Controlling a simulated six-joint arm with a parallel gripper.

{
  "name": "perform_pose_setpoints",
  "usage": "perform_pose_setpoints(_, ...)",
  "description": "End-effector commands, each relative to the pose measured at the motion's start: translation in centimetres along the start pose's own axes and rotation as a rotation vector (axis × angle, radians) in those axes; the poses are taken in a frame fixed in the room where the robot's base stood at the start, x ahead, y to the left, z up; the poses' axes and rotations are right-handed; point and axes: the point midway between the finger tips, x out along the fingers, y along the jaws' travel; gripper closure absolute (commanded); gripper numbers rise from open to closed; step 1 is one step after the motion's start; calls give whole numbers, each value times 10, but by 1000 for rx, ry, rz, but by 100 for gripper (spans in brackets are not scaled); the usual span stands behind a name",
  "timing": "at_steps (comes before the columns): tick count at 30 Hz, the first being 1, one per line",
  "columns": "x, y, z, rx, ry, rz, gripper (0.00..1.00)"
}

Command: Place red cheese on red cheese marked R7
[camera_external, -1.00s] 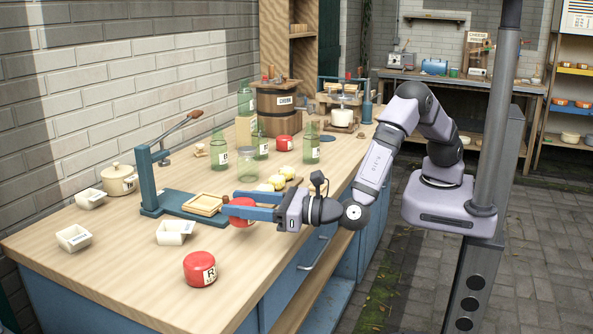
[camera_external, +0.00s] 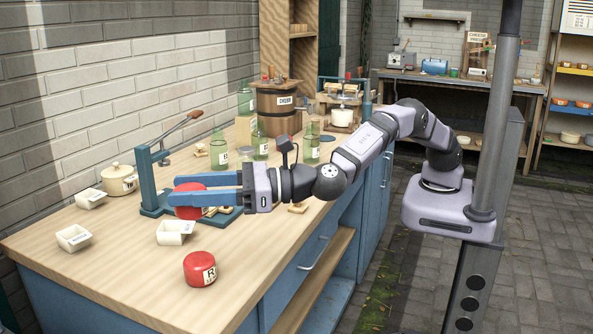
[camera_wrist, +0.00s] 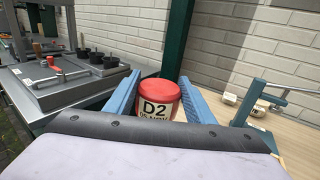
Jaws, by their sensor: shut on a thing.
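My gripper (camera_external: 182,192) is shut on a red cheese (camera_external: 190,206), held in front of the blue press. In the wrist view this cheese (camera_wrist: 158,96) sits between the two blue fingers, and its white label reads D2 with a smaller line under it. Another red cheese (camera_external: 198,270) sits on the wooden table near the front edge, below and slightly right of the held one. Its label shows a large R; the rest is too small to read. The held cheese is apart from it.
White tubs (camera_external: 176,233) and (camera_external: 74,238) stand close to the table cheese's left and back. The blue press (camera_external: 147,180) is behind my gripper. A lidded pot (camera_external: 119,180) is at left; green bottles (camera_external: 218,150) stand farther back.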

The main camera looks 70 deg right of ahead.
Motion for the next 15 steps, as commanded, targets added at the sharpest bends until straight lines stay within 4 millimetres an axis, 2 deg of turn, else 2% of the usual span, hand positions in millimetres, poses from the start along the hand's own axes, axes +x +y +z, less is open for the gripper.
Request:
perform_pose_setpoints(10, 0, 0, -46, -3, 1, -2, 77)
perform_pose_setpoints(15, 0, -1, -60, 0, -1, -2, 77)
